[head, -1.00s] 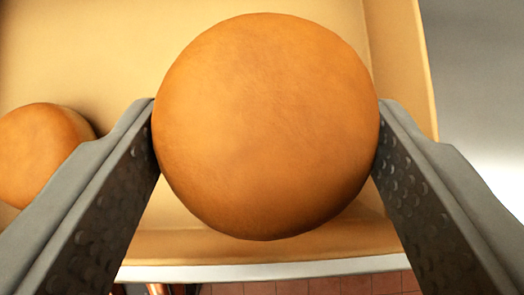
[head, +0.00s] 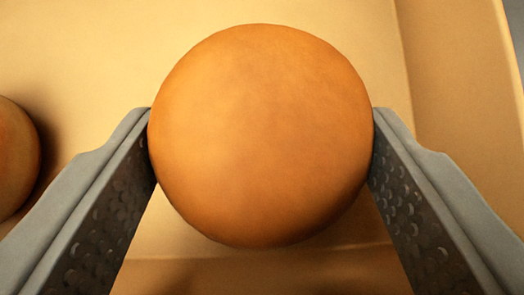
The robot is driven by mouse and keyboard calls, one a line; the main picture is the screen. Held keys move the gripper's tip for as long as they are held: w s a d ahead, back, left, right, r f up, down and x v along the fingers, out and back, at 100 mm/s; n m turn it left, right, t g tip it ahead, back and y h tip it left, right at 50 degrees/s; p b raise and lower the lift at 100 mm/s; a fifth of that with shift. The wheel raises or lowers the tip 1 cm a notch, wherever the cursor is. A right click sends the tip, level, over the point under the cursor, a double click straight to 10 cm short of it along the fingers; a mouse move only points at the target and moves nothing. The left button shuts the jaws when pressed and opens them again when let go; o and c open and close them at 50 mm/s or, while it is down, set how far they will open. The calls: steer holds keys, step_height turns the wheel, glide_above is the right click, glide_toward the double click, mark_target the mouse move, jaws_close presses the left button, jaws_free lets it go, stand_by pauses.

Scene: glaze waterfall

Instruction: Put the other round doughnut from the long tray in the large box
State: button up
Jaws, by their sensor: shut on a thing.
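A round, golden-brown doughnut (head: 262,137) fills the middle of the head view. My gripper (head: 261,125) is shut on it, one finger pressed on each side. Below and behind it is the large box (head: 455,75), pale tan inside, with its right wall and near wall in view. The held doughnut covers part of the box floor, and I cannot tell whether it touches the floor. The long tray is not in view.
Another round doughnut (head: 14,158) lies on the box floor at the left edge, partly cut off. The floor between it and the held doughnut is clear. The right wall of the box stands close to my right finger.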

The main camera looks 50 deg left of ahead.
steer(key=o, duration=1)
steer(key=shift+r, duration=0.1)
steer(key=shift+r, duration=0.3)
steer(key=v, duration=1.2)
steer(key=shift+s+r, duration=0.1)
steer(key=shift+r, duration=0.05)
steer(key=s+a+r+m+t+h, duration=0.1)
steer(key=s+a+m+t+h, duration=0.1)
steer(key=s, duration=0.7)
steer(key=s+a+r+m+t+h, duration=0.2)
steer(key=s+t, duration=0.4)
steer(key=s, duration=0.4)
steer(key=s+a+r+m+t+h, duration=0.1)
steer(key=s+a+m+t+h, duration=0.2)
steer(key=s+m, duration=0.3)
steer(key=s, duration=0.3)
steer(key=shift+s+a+r+t, duration=0.3)
steer(key=shift+s+r+t, duration=0.05)
steer(key=shift+s+t, duration=0.05)
